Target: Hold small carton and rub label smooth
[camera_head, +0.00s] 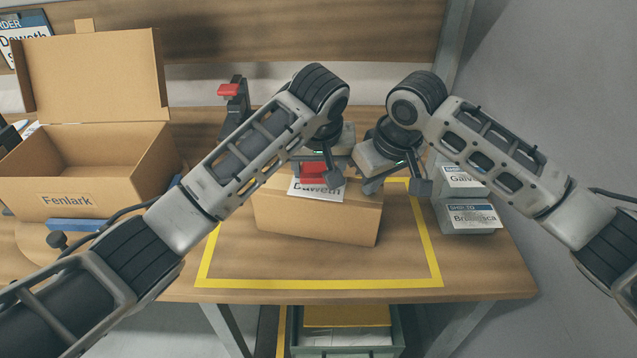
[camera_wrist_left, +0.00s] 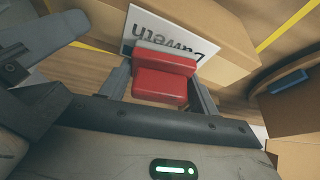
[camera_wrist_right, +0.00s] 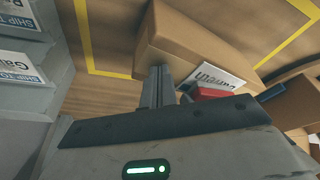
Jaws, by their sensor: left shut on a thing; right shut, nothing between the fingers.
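A closed brown carton (camera_head: 318,220) lies on the table inside a yellow outline. A white label (camera_head: 317,188) with black print, partly readable as "Daweth", is on it near its upper edge. My left gripper (camera_head: 314,170) is shut on a red block (camera_head: 313,173), which is over the label and hides part of it; the left wrist view shows the red block (camera_wrist_left: 163,75) against the label (camera_wrist_left: 160,32). I cannot tell how firmly it touches. My right gripper (camera_head: 373,185) is shut and empty at the carton's right part; its fingers (camera_wrist_right: 157,85) meet or nearly meet the carton's edge (camera_wrist_right: 160,40).
An open box (camera_head: 80,200) marked "Fenlark" stands at the left. Grey labelled boxes (camera_head: 467,218) are stacked at the right, close to my right arm. A black stand with a red top (camera_head: 229,90) is behind. The table inside the yellow outline (camera_head: 320,284) is clear in front of the carton.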

